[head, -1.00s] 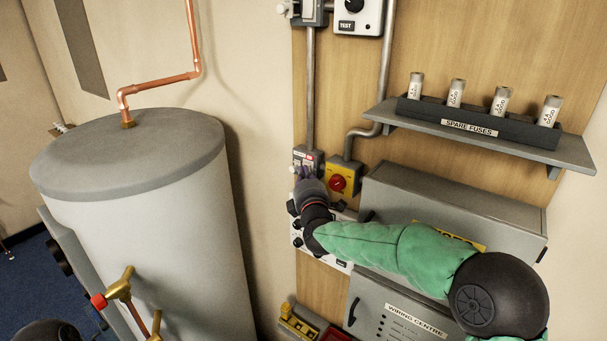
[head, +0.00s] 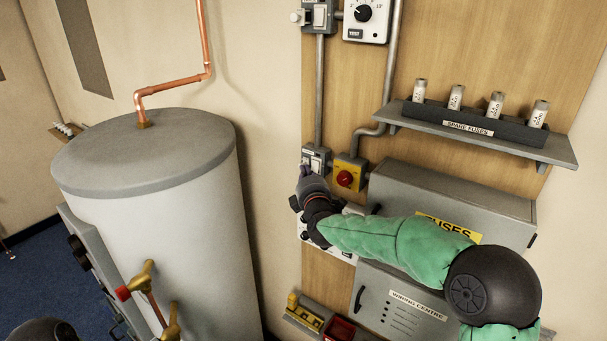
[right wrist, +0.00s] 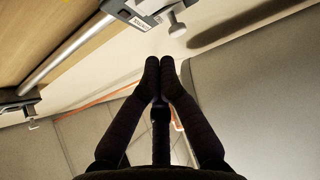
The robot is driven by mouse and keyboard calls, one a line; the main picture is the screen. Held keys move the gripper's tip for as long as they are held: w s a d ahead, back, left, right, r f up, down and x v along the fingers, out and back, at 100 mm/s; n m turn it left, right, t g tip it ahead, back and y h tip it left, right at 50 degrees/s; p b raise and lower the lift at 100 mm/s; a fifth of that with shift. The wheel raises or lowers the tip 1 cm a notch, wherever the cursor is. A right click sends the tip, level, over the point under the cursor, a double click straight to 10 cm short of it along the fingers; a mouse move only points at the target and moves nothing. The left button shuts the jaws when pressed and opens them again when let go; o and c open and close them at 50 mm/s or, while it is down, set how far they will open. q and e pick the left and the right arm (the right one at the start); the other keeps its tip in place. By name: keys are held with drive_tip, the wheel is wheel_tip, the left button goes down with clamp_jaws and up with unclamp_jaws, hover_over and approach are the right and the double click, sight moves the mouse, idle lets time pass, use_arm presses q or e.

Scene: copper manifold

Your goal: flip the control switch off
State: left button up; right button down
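A grey switch box with a white front (head: 318,158) is on the wooden board, left of a yellow box with a red knob. I take it to be the control switch; its label is too small to read with certainty. In the right wrist view the labelled box (right wrist: 147,12) shows at the top, with a pale knob (right wrist: 178,29) sticking out of its side. My right gripper (head: 305,173) is just below and left of this box in the head view. In the right wrist view its fingertips (right wrist: 160,66) are together, empty, and apart from the knob. My left gripper is not seen.
The yellow box (head: 349,174) is close on the right. A similar switch box (head: 318,15) is higher up, joined by a conduit (head: 319,90). A fuse cabinet (head: 440,195) is behind my right forearm. A large grey tank (head: 150,220) stands left.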

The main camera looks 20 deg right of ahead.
drive_tip(key=s+b, duration=0.1)
drive_tip(key=s, duration=0.8)
drive_tip(key=shift+s+a+r, duration=0.3)
drive_tip(key=shift+s+a, duration=0.05)
drive_tip(key=shift+f, duration=0.1)
